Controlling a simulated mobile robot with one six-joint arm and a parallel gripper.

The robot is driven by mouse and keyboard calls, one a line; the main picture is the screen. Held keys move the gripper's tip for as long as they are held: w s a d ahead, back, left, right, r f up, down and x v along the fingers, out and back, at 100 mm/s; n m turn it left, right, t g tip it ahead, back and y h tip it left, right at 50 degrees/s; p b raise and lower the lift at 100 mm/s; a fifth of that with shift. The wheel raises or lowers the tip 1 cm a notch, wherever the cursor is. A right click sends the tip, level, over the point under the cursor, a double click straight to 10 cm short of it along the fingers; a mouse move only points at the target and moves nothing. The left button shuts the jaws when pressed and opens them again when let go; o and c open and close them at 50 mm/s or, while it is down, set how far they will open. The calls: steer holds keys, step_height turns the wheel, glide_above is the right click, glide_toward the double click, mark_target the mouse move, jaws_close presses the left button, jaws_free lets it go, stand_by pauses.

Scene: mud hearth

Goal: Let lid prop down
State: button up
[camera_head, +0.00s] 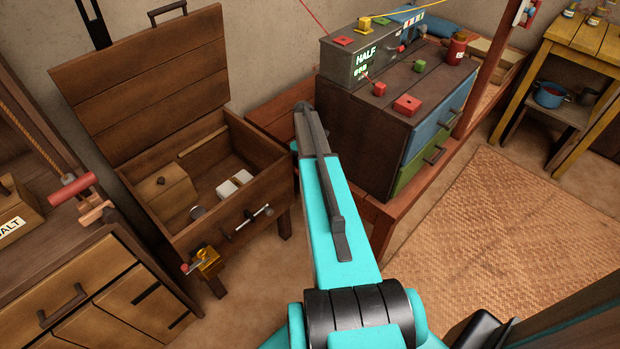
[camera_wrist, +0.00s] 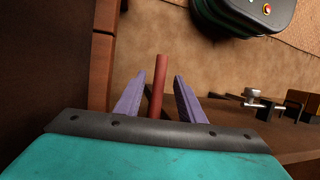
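The wooden chest (camera_head: 268,152) stands open, its plank lid (camera_head: 150,75) raised and leaning back near the wall. A reddish-brown rod (camera_wrist: 160,92), which looks like the lid prop, shows in the wrist view. My gripper (camera_wrist: 159,76) is open, with one purple finger on each side of the rod and gaps between. I cannot tell how far the rod reaches in between the fingers. In the head view my arm covers the chest's right side, and both fingers and the rod are hidden there.
A brass clamp (camera_head: 207,262) and a latch (camera_head: 254,216) stick out at the chest's front. Inside lie a wooden block (camera_head: 165,195) and white pieces (camera_head: 235,183). A dark cabinet (camera_head: 360,135) with a console (camera_head: 362,55) stands to the right. A woven mat (camera_head: 510,215) covers the floor.

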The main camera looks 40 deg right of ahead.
steer(key=v, duration=0.8)
steer(key=shift+r+b, duration=0.25)
steer(key=shift+b, duration=0.05)
steer(key=shift+s+d, duration=0.1)
